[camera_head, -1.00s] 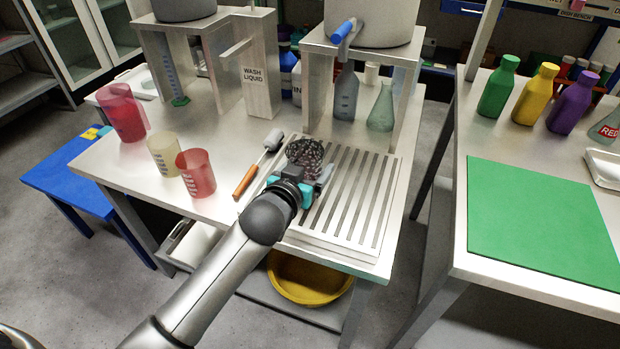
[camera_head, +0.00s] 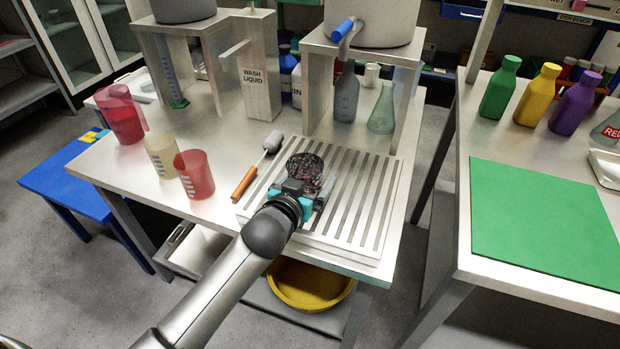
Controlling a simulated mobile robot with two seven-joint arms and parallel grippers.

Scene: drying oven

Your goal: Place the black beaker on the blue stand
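The black beaker (camera_head: 304,165) is upright over the slatted metal rack, its open rim facing up. My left gripper (camera_head: 308,190) is at its near side, with the fingers around its lower part. The gripper looks shut on the beaker, though the fingers partly hide the contact. I cannot tell whether the beaker's base touches the slats. The blue stand (camera_head: 52,172) is the low blue table at the left, beside the metal bench, with small yellow and teal pieces at its far corner. My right gripper is not in view.
Red beakers (camera_head: 196,175) and a cream beaker (camera_head: 161,156) stand on the bench (camera_head: 130,180) between the rack (camera_head: 365,195) and the blue stand. An orange-handled brush (camera_head: 244,183) lies at the rack's left edge. Flasks (camera_head: 382,112) stand behind. Most of the blue stand's visible top is clear.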

